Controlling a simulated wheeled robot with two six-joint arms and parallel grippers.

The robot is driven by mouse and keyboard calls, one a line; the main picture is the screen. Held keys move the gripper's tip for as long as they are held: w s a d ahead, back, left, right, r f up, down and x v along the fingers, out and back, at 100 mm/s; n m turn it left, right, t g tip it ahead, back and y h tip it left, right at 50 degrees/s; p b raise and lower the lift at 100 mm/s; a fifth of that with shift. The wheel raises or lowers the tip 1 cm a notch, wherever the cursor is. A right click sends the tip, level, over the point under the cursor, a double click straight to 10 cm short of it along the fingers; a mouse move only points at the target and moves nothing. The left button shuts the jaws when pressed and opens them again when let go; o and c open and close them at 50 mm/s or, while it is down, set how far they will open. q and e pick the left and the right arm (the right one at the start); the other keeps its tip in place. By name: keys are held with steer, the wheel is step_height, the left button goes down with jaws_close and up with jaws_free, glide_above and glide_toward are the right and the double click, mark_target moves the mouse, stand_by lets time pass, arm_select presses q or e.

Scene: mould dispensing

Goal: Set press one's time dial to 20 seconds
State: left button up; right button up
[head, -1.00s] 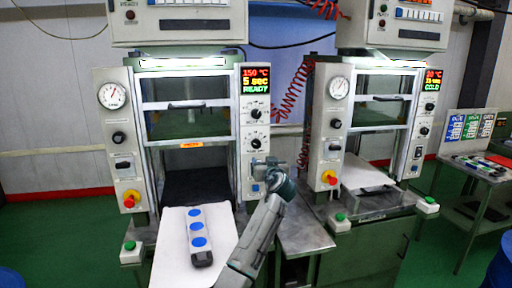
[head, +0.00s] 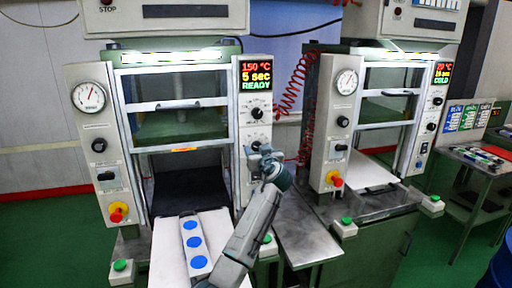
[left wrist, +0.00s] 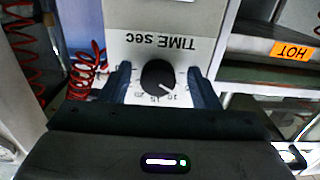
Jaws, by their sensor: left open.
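Press one (head: 240,175) is the left machine; its display (head: 256,77) reads 150 °C, 5 sec, READY. In the left wrist view its black time dial (left wrist: 158,77), marked "TIME sec", appears upside down, with a white pointer toward the lower right and 10, 15 and 20 around its lower side. My left gripper (left wrist: 161,88) is open, with one dark blue finger on each side of the dial. I cannot tell whether the fingers touch it. In the head view the left gripper (head: 262,158) partly covers the dial. My right gripper is not in view.
An upper dial (head: 257,113) sits above the time dial on the same panel. A mould strip with blue discs (head: 194,243) lies on a white board in front of press one. Press two (head: 325,130) stands to the right, reading COLD. A red coiled hose (head: 293,85) hangs between the presses.

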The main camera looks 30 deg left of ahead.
arm_select(q)
steer(key=shift+s+d+r, duration=0.2)
steer(key=shift+d+r, duration=0.05)
steer(key=shift+d, duration=0.25)
steer(key=c, duration=0.4)
steer(key=shift+s, duration=0.1)
steer(key=c, duration=0.6)
steer(key=shift+r+m, duration=0.1)
steer(key=shift+m, duration=0.2)
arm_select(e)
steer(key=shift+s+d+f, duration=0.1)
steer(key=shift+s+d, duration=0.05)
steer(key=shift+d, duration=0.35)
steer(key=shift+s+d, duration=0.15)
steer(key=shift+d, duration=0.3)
